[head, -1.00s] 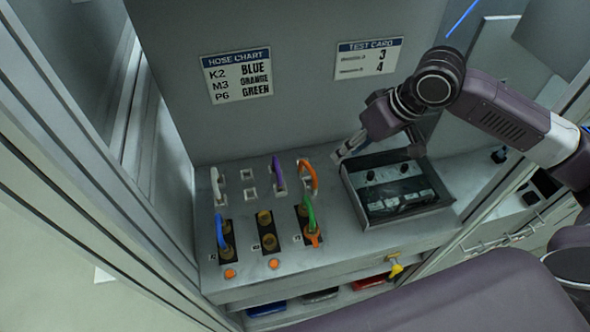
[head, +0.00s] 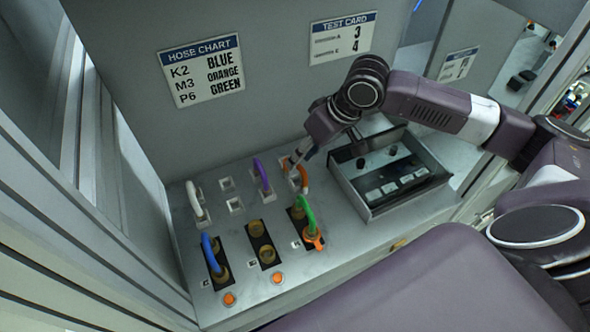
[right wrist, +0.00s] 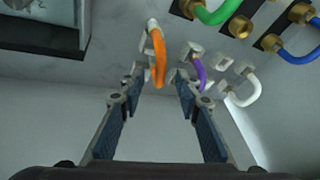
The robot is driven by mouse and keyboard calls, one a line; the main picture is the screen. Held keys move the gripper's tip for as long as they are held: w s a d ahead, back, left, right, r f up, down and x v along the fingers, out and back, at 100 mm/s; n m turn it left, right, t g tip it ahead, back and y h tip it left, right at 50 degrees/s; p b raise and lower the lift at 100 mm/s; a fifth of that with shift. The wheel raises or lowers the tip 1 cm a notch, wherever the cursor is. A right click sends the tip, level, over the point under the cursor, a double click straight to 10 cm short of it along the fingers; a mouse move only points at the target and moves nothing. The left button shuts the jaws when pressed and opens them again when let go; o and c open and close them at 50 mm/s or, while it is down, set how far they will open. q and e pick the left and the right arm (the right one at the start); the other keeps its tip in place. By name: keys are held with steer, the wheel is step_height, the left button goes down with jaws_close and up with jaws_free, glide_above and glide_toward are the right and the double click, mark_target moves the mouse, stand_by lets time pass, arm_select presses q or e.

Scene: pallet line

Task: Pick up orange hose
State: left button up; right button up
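The orange hose (head: 303,178) is a short loop standing in the back row of the bench panel, at that row's right end. In the right wrist view the orange hose (right wrist: 158,58) hangs between the tips of my two open fingers, which do not appear closed on it. My left gripper is not in view.
A purple hose (head: 262,176) and a white hose (head: 196,200) stand left in the same row. A green hose (head: 307,214) and a blue hose (head: 211,252) are in front. A test box (head: 372,205) stands right. A hose chart (head: 202,70) hangs behind.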

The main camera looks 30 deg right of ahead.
mark_target(286, 172)
steer(key=x, duration=0.4)
steer(key=shift+p, duration=0.3)
steer(key=shift+r, duration=0.1)
steer(key=shift+c, duration=1.1)
jaws_close()
